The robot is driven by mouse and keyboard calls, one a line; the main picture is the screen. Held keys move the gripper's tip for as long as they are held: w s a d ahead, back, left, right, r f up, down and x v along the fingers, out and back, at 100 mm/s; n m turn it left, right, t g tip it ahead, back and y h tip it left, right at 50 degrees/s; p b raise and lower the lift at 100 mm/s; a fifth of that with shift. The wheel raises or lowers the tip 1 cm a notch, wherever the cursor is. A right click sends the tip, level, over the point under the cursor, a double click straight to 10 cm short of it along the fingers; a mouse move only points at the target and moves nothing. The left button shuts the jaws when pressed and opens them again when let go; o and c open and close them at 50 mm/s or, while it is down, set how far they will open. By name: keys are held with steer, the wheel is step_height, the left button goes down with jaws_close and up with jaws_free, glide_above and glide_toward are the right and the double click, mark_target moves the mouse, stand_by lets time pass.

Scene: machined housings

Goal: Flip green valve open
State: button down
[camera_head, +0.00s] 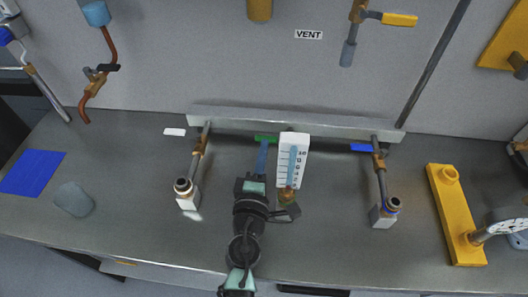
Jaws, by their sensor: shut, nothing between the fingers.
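The green valve handle (266,139) shows as a small green bar at the back of the bench, just in front of the grey rail. My gripper (263,150) reaches away from me toward it, with its fingers together and empty, their tips at or just short of the green handle. I cannot tell whether they touch. The valve's body is mostly hidden behind the white scale gauge (291,160) and my arm. A brass fitting (287,196) shows below the gauge.
A valve with a blue handle (362,148) stands to the right, and a pipe fitting (187,190) to the left. The grey rail (230,117) runs behind. A yellow block (457,220) and dial gauge (508,228) are far right. A blue sheet (32,173) lies far left.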

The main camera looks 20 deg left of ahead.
mark_target(260, 142)
steer(key=shift+w+a+m+h+b, duration=0.15)
steer(key=shift+a+m+h+b, duration=0.15)
steer(key=shift+h+b, duration=0.1)
steer(key=m+h+b, duration=0.1)
steer(key=w+a+m+h+b, duration=0.1)
steer(key=h, duration=0.1)
steer(key=shift+f+b, duration=0.2)
steer(key=shift+b, duration=0.2)
steer(key=shift+w+a+m+h+b, duration=0.25)
steer(key=shift+m+h+b, duration=0.3)
steer(key=shift+h, duration=0.35)
steer(key=shift+w+d+h+b, duration=0.1)
steer(key=shift+w+h+b, duration=0.15)
steer(key=shift+h+b, duration=0.1)
steer(key=shift+w+a+r+b, duration=0.1)
steer(key=shift+w+a+b, duration=0.05)
steer(key=shift+w+b, duration=0.5)
steer(key=shift+w+a+b, duration=0.15)
steer(key=shift+w+b, duration=0.4)
steer(key=shift+w, duration=0.05)
steer(key=shift+w+b, duration=0.5)
steer(key=shift+w, duration=0.2)
steer(key=shift+w+r, duration=0.1)
steer(key=shift+w, duration=0.05)
